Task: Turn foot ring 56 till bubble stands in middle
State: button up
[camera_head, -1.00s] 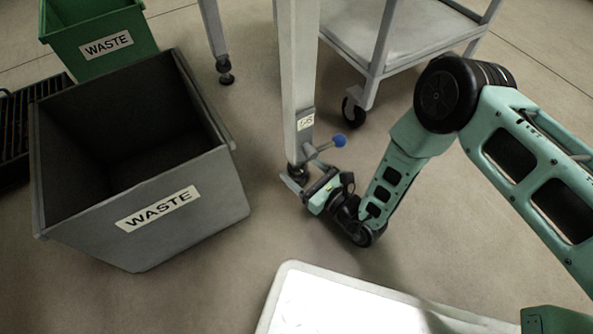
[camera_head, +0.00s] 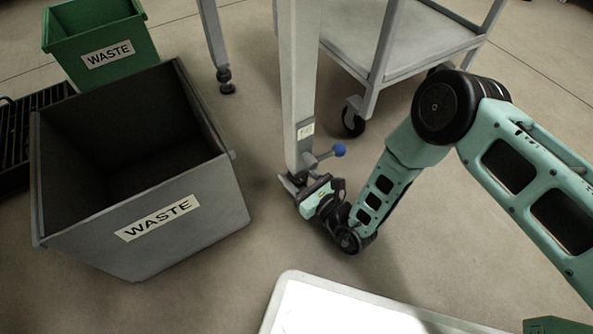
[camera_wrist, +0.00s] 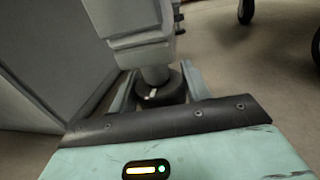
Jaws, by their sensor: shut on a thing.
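The grey table leg (camera_head: 299,80) stands upright in the middle of the head view, with a small number label (camera_head: 305,130) too blurred to read surely. A clamp lever with a blue knob (camera_head: 339,150) sticks out to the right near its lower end. In the wrist view the dark foot ring (camera_wrist: 160,92) with a pale mark sits under the leg, between the two fingers. My gripper (camera_head: 290,181) is shut on this ring, close to the floor. In the head view the gripper mostly hides the ring. No bubble level shows in either view.
A grey waste bin (camera_head: 215,185) stands close on the left, with a green waste bin (camera_head: 140,50) and black crate (camera_head: 12,150) behind. A wheeled trolley (camera_head: 440,45) stands behind right. A bright white-topped thing (camera_head: 290,285) lies in front. Floor between is bare.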

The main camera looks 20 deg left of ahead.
jog(key=m+t+h+p, duration=0.2)
jog(key=m+t+p, duration=0.1)
jog(key=p, duration=0.1)
jog(key=shift+r+h, duration=0.15)
jog(key=shift+h, duration=0.15)
jog(key=shift+f+m+t+h+p, duration=0.2)
jog(key=shift+m+t+h+p, duration=0.3)
jog(key=shift+t+h, duration=0.3)
jog(key=o, duration=1)
jog(key=shift+n+g+y+b, duration=0.3)
jog(key=shift+y+b, duration=0.1)
jog(key=shift+b, duration=0.2)
